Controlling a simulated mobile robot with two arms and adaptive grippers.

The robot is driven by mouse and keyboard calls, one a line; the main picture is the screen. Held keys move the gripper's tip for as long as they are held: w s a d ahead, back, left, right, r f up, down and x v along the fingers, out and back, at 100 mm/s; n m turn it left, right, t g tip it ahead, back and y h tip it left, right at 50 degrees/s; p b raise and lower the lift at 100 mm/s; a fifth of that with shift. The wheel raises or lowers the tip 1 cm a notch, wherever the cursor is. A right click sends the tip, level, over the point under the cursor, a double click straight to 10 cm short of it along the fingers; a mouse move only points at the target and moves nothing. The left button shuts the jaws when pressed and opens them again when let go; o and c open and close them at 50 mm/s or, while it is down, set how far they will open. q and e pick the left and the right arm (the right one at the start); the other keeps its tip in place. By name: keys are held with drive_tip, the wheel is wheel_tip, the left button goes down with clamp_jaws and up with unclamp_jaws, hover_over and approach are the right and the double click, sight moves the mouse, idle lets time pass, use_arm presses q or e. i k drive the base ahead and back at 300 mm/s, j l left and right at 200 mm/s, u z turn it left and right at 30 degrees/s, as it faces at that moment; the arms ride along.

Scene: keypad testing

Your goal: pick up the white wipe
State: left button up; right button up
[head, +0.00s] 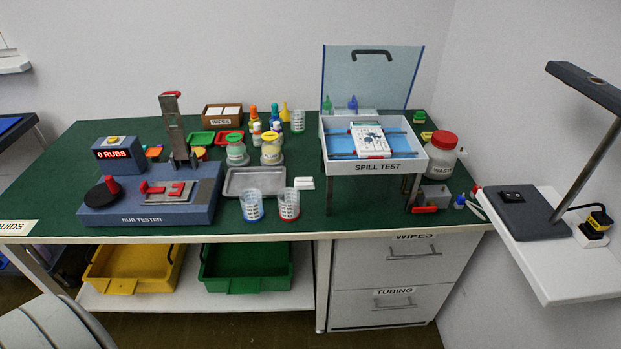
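Neither of my grippers shows in the head view.
The spill test stand (378,167) has a raised clear lid (370,80). The rub tester (142,215) fills the bench's left side. Measuring cups (251,206), a grey metal tray (255,180) and several bottles crowd the middle.

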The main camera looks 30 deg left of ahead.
sight(301, 184)
drive_tip(key=i+j+u, duration=0.1)
drive_tip(key=i+u, duration=0.2)
drive_tip(key=i, duration=0.15)
drive_tip(key=i+u, duration=0.35)
drive_tip(key=i, duration=0.05)
